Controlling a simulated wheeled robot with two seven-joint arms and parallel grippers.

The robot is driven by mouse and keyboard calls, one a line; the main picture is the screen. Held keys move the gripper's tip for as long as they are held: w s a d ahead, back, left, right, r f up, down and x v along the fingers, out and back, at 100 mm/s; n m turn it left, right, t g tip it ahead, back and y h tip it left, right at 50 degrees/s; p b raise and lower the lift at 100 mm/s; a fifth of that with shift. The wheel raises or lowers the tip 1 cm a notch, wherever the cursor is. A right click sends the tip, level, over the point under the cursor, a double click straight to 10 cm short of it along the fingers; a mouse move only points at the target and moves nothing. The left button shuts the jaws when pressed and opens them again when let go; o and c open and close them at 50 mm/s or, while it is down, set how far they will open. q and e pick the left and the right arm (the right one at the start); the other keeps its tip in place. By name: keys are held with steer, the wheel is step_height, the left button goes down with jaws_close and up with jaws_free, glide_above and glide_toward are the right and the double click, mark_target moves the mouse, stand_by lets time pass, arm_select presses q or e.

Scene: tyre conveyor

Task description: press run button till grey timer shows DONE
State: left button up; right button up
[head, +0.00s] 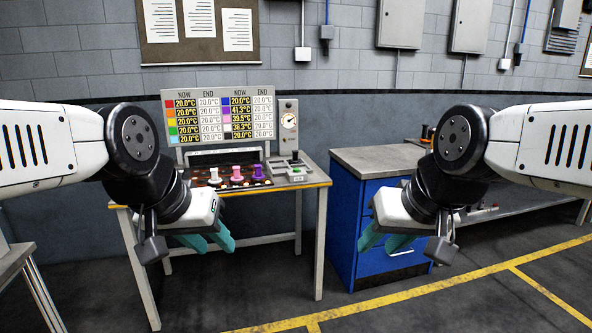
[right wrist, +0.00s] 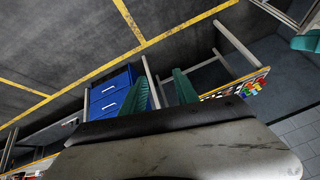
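A display board (head: 222,116) stands at the back of a workbench, with NOW and END columns and coloured rows. Most NOW readings are 20.0°C; a few in the right column read near 40°C. No DONE is legible, and I cannot tell which part is the grey timer. A small grey control unit (head: 297,171) with a green patch sits at the bench's right end; whether that patch is the run button is too small to tell. My left gripper (head: 208,241) is open and empty, in front of the bench. My right gripper (head: 384,241) is open and empty, before the blue cabinet.
White, pink and purple pieces (head: 237,175) stand on a dark tray on the workbench (head: 268,186). A round gauge (head: 289,120) is beside the board. A blue drawer cabinet (head: 345,222) stands to the right, with a floor gap between. Yellow lines mark the open floor.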

steer(key=shift+w, duration=0.1)
steer(key=shift+c, duration=0.5)
jaws_close()
stand_by(1.4)
